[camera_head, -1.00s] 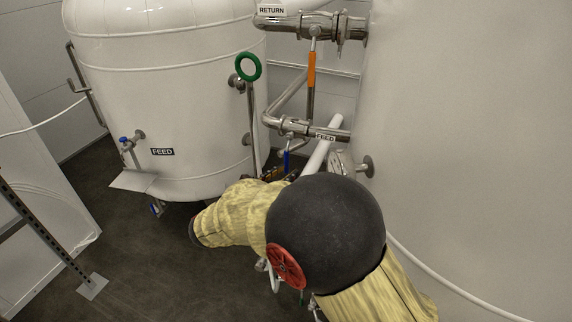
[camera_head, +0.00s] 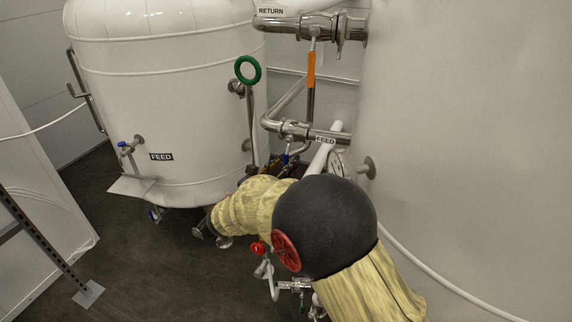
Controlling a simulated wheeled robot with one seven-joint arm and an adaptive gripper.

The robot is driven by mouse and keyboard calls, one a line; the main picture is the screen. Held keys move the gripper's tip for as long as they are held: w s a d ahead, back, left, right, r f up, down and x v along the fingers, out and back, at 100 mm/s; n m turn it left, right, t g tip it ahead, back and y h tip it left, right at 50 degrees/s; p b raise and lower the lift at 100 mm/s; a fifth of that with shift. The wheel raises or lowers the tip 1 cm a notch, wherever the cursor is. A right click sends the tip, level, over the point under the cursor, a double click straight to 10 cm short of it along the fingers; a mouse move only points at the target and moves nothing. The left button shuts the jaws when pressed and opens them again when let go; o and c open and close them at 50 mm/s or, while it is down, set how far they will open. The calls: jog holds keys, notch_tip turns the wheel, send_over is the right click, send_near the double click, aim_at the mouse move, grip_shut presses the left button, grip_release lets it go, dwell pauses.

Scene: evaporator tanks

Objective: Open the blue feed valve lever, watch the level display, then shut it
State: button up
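No readable level display is in view.
An orange lever (camera_head: 311,72) hangs from the RETURN pipe (camera_head: 300,24) above. A green ring handle (camera_head: 248,69) stands left of the pipes. A red-handled valve (camera_head: 258,248) is below my arm.

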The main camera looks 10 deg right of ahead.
jog(key=shift+c, duration=0.4)
grip_shut()
dwell(0.4)
